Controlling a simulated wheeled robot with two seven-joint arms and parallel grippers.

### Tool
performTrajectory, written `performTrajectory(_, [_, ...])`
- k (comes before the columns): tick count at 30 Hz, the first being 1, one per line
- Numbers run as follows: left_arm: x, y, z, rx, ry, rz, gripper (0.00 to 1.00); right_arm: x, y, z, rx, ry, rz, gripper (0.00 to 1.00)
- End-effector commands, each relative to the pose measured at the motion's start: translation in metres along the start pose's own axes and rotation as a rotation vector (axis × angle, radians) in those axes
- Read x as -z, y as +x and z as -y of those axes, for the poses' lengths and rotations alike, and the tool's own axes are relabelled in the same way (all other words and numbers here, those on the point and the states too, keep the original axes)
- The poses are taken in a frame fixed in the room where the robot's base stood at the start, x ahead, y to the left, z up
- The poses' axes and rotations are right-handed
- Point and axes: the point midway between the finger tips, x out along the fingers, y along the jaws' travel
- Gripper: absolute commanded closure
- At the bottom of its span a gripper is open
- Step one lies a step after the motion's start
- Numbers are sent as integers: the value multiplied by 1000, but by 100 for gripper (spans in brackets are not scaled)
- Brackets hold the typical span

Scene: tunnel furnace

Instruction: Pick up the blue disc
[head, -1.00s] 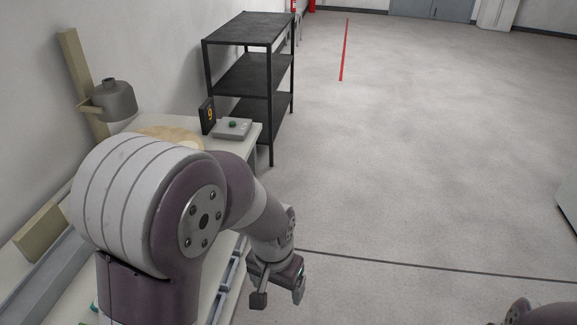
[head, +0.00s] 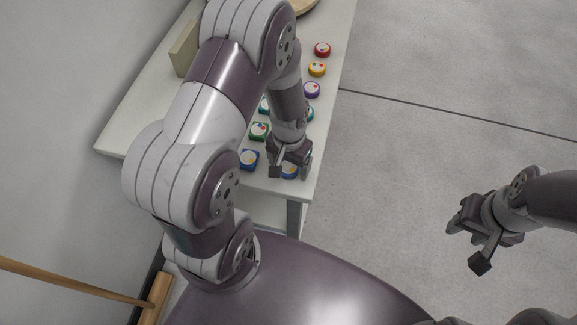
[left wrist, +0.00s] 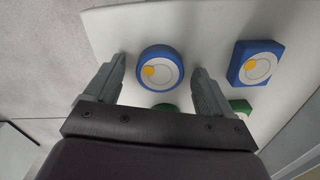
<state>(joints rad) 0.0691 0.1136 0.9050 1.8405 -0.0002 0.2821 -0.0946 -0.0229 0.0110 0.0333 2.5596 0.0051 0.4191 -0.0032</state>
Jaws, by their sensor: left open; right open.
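The blue disc (left wrist: 170,54), a round blue piece with a white top and a yellow dot, lies on the pale table. In the left wrist view it sits between the two fingers of my open left gripper (left wrist: 159,70), with a gap on each side. In the head view my left gripper (head: 289,174) is over the table's near end and partly hides the blue disc (head: 289,171). How high the fingers are above the table is hard to tell. My right gripper (head: 470,243) is open and empty over the floor, off to the right.
A blue square piece (left wrist: 257,64) lies beside the disc, with green pieces behind, partly hidden. Red (head: 322,49), yellow (head: 317,69) and purple (head: 312,90) discs lie farther along the table (head: 140,125). A broom (head: 155,297) is at lower left. The floor at right is clear.

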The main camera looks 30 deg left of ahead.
Motion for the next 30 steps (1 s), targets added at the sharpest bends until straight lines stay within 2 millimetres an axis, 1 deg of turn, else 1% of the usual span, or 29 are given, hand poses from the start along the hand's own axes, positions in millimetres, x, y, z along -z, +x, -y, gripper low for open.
performTrajectory(4, [0,0,0,0,0,0,17,0,0,0,0,0,0,57])
performTrajectory(5, [0,0,0,0,0,0,27,0,0,0,0,0,0,57])
performTrajectory(6, [0,0,0,0,0,0,40,0,0,0,0,0,0,57])
performTrajectory(8, [0,-1,0,0,0,0,59,0,0,0,0,0,0,57])
performTrajectory(9, [0,-1,0,0,0,0,72,0,0,0,0,0,0,57])
performTrajectory(10, [0,-1,0,0,0,0,79,0,0,0,0,0,0,57])
performTrajectory(17, [0,-1,0,0,0,0,79,0,0,0,0,0,0,57])
performTrajectory(20, [0,-4,0,0,0,-1,79,0,0,0,0,0,0,57])
performTrajectory(23, [1,-14,0,0,0,-3,79,0,-1,0,0,0,0,57])
performTrajectory(26, [2,-29,0,0,0,-4,79,0,-1,0,0,0,0,57])
performTrajectory(28, [2,-44,0,0,0,-5,79,0,-1,0,0,0,0,57])
performTrajectory(30, [16,-49,4,0,-1,-4,79,0,2,0,0,0,0,57])
